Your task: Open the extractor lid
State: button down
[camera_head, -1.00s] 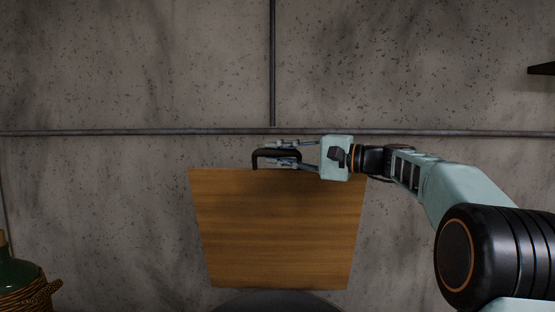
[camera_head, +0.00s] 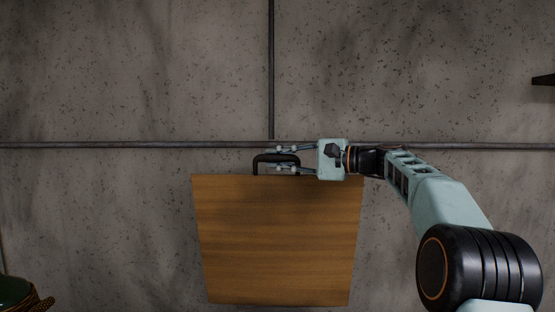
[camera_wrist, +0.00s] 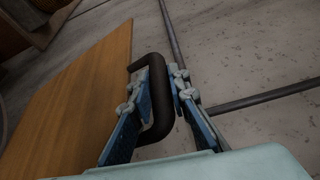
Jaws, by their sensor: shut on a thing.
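The lid is a flat wooden panel (camera_head: 278,240), seen nearly face-on in the head view. Its lower edge looks narrower than its upper one. A black U-shaped handle (camera_head: 256,166) stands up from its upper edge. My gripper (camera_head: 284,158) reaches in from the right with its fingers shut on the handle. In the wrist view the handle (camera_wrist: 162,118) passes between the two blue fingers (camera_wrist: 165,95), and the wooden panel (camera_wrist: 85,90) lies to the left. The extractor body below the lid is hidden or out of view.
A green wicker-wrapped bottle (camera_head: 15,293) is at the lower left. A dark shelf edge (camera_head: 543,80) shows at the right.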

jog(key=c, duration=1.8)
grip_release()
jog(key=shift+d, duration=0.1)
jog(key=v, duration=1.2)
